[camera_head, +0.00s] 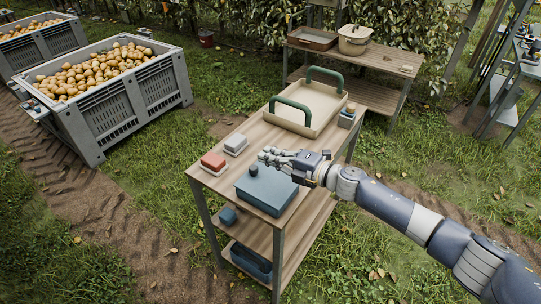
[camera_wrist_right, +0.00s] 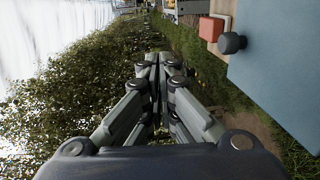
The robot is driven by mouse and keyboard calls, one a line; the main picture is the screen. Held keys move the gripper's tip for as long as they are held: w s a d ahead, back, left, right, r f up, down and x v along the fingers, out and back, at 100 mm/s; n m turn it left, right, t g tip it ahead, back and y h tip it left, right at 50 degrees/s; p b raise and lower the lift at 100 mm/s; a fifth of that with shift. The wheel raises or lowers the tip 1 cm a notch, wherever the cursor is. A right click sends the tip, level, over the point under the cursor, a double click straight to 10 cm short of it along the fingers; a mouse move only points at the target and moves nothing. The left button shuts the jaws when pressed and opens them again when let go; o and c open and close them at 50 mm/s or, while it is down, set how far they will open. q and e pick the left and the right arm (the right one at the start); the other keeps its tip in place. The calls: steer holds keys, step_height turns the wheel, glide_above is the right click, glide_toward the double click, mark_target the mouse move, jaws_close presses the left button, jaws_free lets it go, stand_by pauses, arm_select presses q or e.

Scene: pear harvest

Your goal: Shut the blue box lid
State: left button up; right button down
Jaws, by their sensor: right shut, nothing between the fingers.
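The blue box (camera_head: 268,188) stands near the front end of the wooden table. Its flat blue lid (camera_head: 262,182) lies level over the top, and I see no gap from here. A dark round knob (camera_head: 253,170) is at the lid's far edge. The lid (camera_wrist_right: 285,75) and knob (camera_wrist_right: 232,42) also show at the right of the right wrist view. My right gripper (camera_head: 264,155) is shut and empty, above and beyond the box's far edge, apart from the lid. Its closed fingers fill the middle of the right wrist view (camera_wrist_right: 153,65). My left gripper is not in view.
A red block (camera_head: 213,160) and a grey-white block (camera_head: 235,143) lie left of the box. A tray with green handles (camera_head: 318,115) is at the table's far end. Blue items (camera_head: 250,262) sit on the lower shelf. Pear crates (camera_head: 125,105) stand at left.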

mark_target(251, 170)
steer(key=shift+g+h, duration=0.3)
steer(key=shift+h, duration=0.3)
steer(key=a+f, duration=0.1)
steer(key=w+a+f, duration=0.2)
steer(key=a, duration=0.1)
steer(key=shift+w+f+b, duration=0.2)
steer(key=shift+w+b, duration=0.05)
steer(key=shift+b, duration=0.05)
steer(key=shift+a+f, duration=0.25)
steer(key=shift+f, duration=0.2)
steer(key=shift+w+a+f+p, duration=0.35)
steer(key=shift+a+f+p, duration=0.1)
steer(key=shift+f, duration=0.15)
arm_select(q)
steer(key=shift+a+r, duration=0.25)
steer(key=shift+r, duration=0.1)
arm_select(e)
steer(key=shift+w+a+f+g+h, duration=0.1)
steer(key=shift+a+f+g+h, duration=0.1)
steer(key=shift+f+h, duration=0.2)
steer(key=shift+w+a+f+g+h, duration=0.1)
steer(key=shift+a+f+g+h, duration=0.15)
steer(key=shift+f, duration=0.25)
steer(key=shift+d, duration=0.15)
arm_select(q)
steer(key=shift+p, duration=0.3)
